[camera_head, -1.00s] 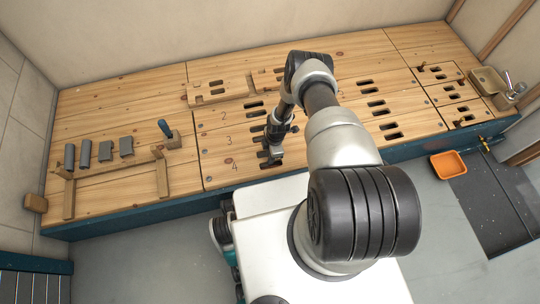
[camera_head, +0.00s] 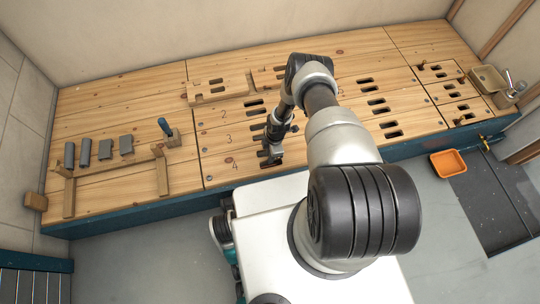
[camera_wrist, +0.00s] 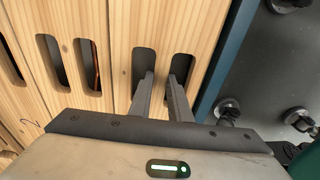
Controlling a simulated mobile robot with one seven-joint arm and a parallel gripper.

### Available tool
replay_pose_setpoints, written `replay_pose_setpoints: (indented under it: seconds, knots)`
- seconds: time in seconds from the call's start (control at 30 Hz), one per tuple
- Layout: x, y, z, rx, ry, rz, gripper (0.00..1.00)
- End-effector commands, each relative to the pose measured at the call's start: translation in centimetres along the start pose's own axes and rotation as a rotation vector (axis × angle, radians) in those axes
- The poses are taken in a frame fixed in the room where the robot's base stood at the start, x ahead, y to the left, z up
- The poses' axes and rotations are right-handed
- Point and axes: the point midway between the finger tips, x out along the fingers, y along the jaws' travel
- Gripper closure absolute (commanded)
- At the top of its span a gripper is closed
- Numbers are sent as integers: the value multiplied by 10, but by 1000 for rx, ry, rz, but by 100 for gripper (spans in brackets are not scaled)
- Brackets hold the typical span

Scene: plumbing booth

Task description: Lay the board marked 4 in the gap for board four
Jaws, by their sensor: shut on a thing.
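The board marked 4 (camera_head: 228,176) lies along the front edge of the bench, with its number near its left end. It also shows in the wrist view (camera_wrist: 160,42) as the plank beside the blue bench edge, with two oblong slots. My gripper (camera_wrist: 161,80) has one finger in each slot and is shut on the wood between them. In the head view my gripper (camera_head: 271,160) hides part of the board. The board looks about level with its neighbour; whether it rests fully in the gap for board four, I cannot tell.
Boards marked 2 and 3 (camera_head: 222,142) lie behind it. A notched plank (camera_head: 218,88) is at the back. Several grey pieces (camera_head: 105,150) and a wooden frame (camera_head: 115,172) are on the left. An orange tray (camera_head: 448,164) is on the floor at right.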

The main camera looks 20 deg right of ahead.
Motion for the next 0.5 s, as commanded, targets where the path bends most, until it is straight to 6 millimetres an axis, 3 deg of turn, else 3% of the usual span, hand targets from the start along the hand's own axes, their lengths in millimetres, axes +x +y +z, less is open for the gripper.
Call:
replay_pose_setpoints:
  seconds: [0.2, 0.23, 0.33, 0.5]
  knots:
    - [3, 0, 0, 0, 1, 1, 100]
    - [3, 1, 0, 0, 1, 1, 81]
    - [3, 1, 0, 0, 0, 1, 65]
    - [3, 0, 0, 0, 0, 0, 61]
